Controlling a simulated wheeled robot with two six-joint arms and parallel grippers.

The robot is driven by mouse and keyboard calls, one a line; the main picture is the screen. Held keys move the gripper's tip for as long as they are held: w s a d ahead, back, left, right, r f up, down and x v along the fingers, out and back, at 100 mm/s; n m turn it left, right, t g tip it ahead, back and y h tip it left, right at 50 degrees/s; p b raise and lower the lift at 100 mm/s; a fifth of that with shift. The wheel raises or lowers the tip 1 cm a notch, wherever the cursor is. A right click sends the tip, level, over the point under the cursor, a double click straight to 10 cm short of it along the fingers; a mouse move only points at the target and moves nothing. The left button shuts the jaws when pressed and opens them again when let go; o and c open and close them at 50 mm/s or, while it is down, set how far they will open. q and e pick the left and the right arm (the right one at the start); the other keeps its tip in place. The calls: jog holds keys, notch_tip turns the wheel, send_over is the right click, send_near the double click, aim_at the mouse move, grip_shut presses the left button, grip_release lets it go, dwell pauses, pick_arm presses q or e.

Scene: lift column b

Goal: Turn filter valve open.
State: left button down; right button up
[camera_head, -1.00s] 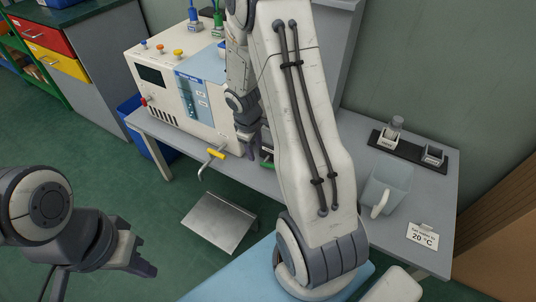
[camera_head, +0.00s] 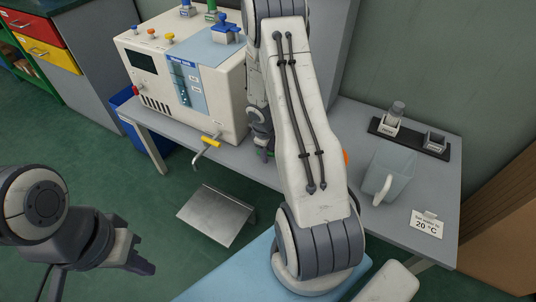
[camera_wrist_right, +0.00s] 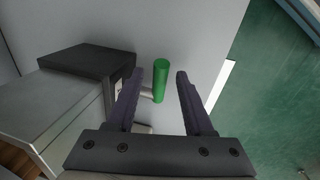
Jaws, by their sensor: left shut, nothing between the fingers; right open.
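A green cylindrical handle (camera_wrist_right: 161,80) on a short pale stem stands out in the right wrist view. My right gripper (camera_wrist_right: 162,74) is open, with a finger on each side of the handle and gaps to both. In the head view my right arm hides most of that gripper and the handle. A yellow-gripped lever (camera_head: 210,141) sticks out from the front of the white machine (camera_head: 215,105). I cannot read which one is labelled as the filter valve. My left gripper (camera_head: 146,265) is shut and empty, low at the left, away from the machine.
The grey bench (camera_head: 350,125) holds a clear jug (camera_head: 396,172), a black rack (camera_head: 412,141) and a 20 °C card (camera_head: 427,224). A sloped metal plate (camera_head: 216,216) is below the bench front. A dark block (camera_wrist_right: 95,60) is left of the green handle.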

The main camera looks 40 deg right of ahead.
jog(key=shift+c, duration=0.4)
grip_shut()
jog(key=t+b, duration=0.1)
jog(key=f+b, duration=0.1)
jog(key=b, duration=0.1)
jog(key=shift+s+d+f+t+y, duration=0.1)
jog(key=shift+s+f+t+y, duration=0.1)
jog(key=shift+s+t+y, duration=0.15)
jog(key=shift+t+y+b, duration=0.45)
jog(key=shift+t+b, duration=0.1)
jog(key=shift+t, duration=0.4)
jog(key=shift+o, duration=0.4)
grip_release()
